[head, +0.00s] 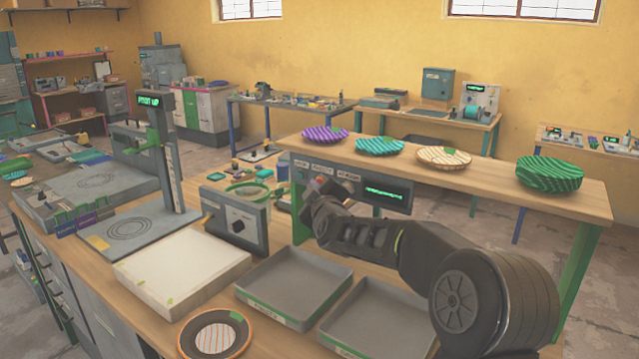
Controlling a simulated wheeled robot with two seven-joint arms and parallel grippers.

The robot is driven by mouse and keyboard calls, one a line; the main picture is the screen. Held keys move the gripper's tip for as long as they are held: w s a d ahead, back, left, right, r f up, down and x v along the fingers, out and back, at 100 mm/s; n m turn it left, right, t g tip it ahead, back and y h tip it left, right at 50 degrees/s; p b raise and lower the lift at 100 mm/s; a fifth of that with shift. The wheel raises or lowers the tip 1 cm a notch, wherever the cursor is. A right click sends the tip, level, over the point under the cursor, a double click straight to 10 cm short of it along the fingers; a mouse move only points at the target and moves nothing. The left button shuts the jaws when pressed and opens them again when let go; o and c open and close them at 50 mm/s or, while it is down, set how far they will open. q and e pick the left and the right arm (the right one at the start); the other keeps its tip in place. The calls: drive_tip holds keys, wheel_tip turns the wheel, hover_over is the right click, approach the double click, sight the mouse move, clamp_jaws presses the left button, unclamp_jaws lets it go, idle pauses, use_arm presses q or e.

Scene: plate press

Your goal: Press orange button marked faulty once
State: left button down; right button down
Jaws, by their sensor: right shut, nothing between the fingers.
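A grey control panel (345,177) hangs under the raised wooden shelf, with small labels too small to read surely and a display (384,191) with green text. My right gripper (319,187) is shut and empty, its tip right at the left part of this panel. A small reddish-orange patch shows by the fingertips. I cannot tell whether it is the orange button or whether the tip touches it. The gripper and wrist hide part of the panel's lower row. My left gripper is out of view.
A striped plate (214,338) lies at the bench front. Several plates line the shelf (480,178).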

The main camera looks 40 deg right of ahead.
drive_tip(key=shift+w+d, duration=0.1)
drive_tip(key=shift+d, duration=0.3)
drive_tip(key=shift+a, duration=0.15)
idle(0.5)
drive_tip(key=shift+s+a+p, duration=0.25)
drive_tip(key=shift+a+p, duration=0.1)
drive_tip(key=shift+a, duration=0.3)
drive_tip(key=a+p, duration=0.1)
drive_tip(key=a, duration=0.1)
drive_tip(key=s+a+p, duration=0.1)
drive_tip(key=a, duration=0.1)
drive_tip(key=shift+s+a, duration=0.2)
drive_tip(key=shift+a, duration=0.2)
drive_tip(key=shift+f, duration=0.1)
idle(0.7)
